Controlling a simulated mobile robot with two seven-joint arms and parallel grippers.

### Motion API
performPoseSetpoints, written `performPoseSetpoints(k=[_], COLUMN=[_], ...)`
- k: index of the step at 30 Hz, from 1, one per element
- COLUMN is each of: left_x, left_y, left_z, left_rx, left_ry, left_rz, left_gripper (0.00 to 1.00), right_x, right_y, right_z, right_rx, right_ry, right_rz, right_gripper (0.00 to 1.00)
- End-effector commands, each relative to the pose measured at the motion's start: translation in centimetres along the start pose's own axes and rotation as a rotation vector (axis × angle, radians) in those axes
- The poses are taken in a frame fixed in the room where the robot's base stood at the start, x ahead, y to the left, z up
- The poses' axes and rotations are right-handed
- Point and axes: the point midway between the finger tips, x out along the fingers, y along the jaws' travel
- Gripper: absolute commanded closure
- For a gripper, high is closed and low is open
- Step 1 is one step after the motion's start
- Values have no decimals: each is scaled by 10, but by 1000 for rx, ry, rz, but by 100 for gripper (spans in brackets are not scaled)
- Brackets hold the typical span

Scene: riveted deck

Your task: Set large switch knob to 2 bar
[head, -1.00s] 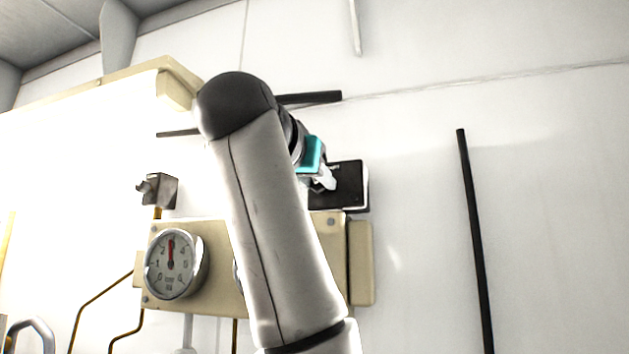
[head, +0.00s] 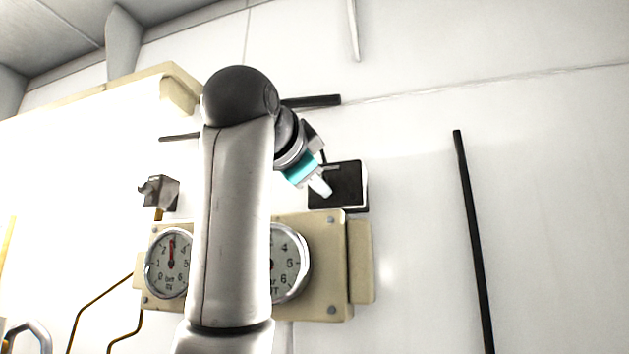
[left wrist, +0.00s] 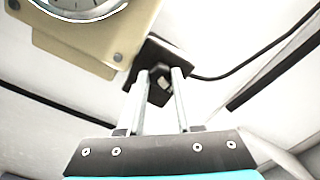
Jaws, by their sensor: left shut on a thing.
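The switch is a black box (head: 346,183) on the white wall, just above the right end of the cream gauge panel (head: 330,255). It also shows in the left wrist view (left wrist: 178,58). My left gripper (head: 321,187) is at the front of this box. In the left wrist view its two fingers (left wrist: 160,75) lie on either side of the dark knob (left wrist: 159,92) and are shut on it. The knob's marking cannot be read. The left gauge (head: 167,263) has a red needle pointing near 3. The right gauge (head: 291,262) is partly hidden by my arm.
A small grey fitting (head: 160,192) sits above the left gauge. A long black bar (head: 472,240) stands on the wall at the right. In the left wrist view a black cable (left wrist: 245,68) leaves the box.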

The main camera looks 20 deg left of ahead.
Motion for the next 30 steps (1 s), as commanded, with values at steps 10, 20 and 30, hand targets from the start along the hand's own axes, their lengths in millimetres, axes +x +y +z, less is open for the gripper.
performPoseSetpoints(k=[10, 20, 30], left_x=[0, 0, 0], left_y=[0, 0, 0], left_z=[0, 0, 0], left_rx=[147, 174, 172], left_ry=[-1, 0, 1], left_rz=[0, 1, 0], left_gripper=[100, 100, 55], right_x=[1, 1, 1], right_y=[0, 0, 0], right_z=[0, -1, -1], right_rx=[0, -1, -1], right_ry=[1, 1, 1], right_rz=[0, 0, 0], right_gripper=[50, 50, 50])
